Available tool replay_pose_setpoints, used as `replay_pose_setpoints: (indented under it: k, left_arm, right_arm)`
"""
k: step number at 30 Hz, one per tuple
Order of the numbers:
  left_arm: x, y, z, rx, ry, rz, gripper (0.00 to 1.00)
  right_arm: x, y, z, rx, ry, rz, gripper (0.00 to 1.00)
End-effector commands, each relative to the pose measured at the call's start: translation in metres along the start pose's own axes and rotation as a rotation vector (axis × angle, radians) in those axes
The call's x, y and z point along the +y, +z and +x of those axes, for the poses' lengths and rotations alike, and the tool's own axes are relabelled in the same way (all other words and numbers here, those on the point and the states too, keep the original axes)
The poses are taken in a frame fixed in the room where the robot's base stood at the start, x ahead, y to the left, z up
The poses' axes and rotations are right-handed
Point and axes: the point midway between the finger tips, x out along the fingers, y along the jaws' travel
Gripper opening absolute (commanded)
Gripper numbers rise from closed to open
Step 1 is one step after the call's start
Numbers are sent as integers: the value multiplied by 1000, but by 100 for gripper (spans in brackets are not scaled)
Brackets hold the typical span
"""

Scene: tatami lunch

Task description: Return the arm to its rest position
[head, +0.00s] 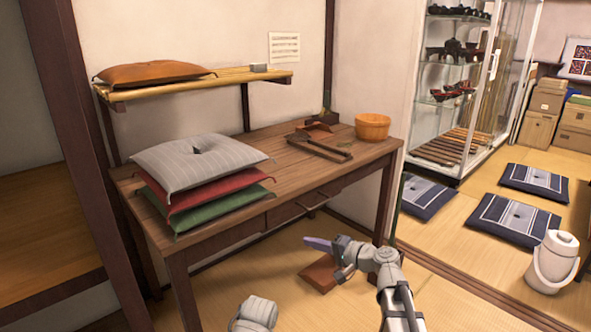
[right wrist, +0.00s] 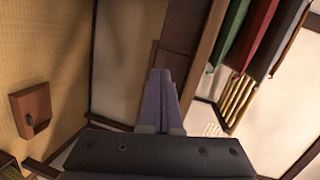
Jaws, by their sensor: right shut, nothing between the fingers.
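My right gripper (head: 318,244) is in front of the wooden table, below the height of its top. Its purple fingers are shut together and hold nothing. In the right wrist view the shut fingers (right wrist: 160,103) point towards the table's side and the wall. A grey rounded part of mine (head: 254,314) shows at the bottom edge of the head view. My left gripper is not in view.
A brown wooden block (head: 322,275) lies on the tatami by my right gripper. A white pot (head: 553,262) stands at right.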

Motion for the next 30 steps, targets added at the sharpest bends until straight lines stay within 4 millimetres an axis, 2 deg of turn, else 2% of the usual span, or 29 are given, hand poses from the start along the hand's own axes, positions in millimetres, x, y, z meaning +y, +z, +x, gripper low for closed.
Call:
replay_pose_setpoints:
  k: [1, 3, 6, 9, 12, 18, 23, 24, 25, 30]
  left_arm:
    - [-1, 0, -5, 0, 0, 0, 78]
    - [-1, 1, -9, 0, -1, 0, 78]
    - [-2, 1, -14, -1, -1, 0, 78]
    - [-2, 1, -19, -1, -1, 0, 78]
    - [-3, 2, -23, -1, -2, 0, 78]
    - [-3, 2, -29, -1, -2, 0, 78]
    - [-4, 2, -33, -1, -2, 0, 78]
    - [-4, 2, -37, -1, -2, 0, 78]
    - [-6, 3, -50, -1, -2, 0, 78]
    - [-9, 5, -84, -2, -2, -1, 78]
  right_arm:
    - [8, 40, 9, -83, 79, -61, 0]
    - [28, 88, 16, -202, 207, -154, 0]
    - [60, 149, 12, -370, 405, -292, 0]
    - [91, 195, -7, -517, 604, -424, 0]
    - [113, 223, -32, -628, 781, -535, 0]
    - [135, 245, -79, -758, 1062, -700, 0]
    - [138, 250, -115, -816, 1258, -807, 0]
    - [134, 248, -122, -823, 1298, -828, 0]
    - [122, 245, -122, -819, 1290, -819, 0]
    - [89, 240, -128, -816, 1285, -814, 0]
